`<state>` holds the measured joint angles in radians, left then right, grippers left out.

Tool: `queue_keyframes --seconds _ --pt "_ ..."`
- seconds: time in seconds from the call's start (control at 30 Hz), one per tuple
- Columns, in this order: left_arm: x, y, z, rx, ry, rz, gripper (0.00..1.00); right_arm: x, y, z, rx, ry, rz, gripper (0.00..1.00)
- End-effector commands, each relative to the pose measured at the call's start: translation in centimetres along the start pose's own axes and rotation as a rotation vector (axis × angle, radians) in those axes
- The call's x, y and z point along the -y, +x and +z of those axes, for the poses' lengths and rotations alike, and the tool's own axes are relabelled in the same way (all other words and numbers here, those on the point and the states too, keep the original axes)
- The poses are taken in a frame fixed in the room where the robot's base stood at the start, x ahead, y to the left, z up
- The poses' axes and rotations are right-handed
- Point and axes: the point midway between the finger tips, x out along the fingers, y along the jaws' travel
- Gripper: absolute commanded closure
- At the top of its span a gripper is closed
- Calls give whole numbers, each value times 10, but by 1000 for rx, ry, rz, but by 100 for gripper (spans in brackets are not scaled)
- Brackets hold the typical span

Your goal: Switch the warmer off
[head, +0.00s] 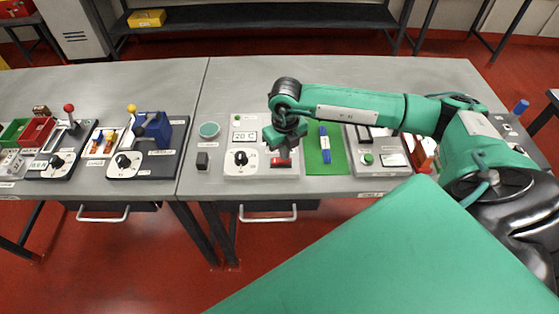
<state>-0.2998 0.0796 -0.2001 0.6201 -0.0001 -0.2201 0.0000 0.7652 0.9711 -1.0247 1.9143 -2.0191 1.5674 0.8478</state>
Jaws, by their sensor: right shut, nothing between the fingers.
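A white unit with a "20 C" display (245,136), which I take as the warmer, sits on the right-hand bench. It has a black dial (240,157) at its left and a red switch (281,162) at its lower right. A small green spot shows at its upper left. My right gripper (288,148) is shut and empty, pointing down just above the red switch. It hides part of the unit's right side. I cannot tell whether it touches the switch, or which way the switch is set. My left gripper is not in view.
A green mat (337,160) with a blue stick-like object (325,146) lies right of the unit. Beyond it is another white panel with a green button (367,159). A small black block (202,161) and a teal round dish (209,130) stand to the left.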

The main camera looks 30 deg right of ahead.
Motion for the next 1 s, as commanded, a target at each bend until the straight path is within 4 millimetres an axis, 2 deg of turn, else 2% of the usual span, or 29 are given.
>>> queue_keyframes --seconds 0.53,1.0 --pt "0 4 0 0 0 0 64 0 5 0 0 0 0 100" --pt "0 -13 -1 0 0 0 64 0 -30 0 1 0 1 100"
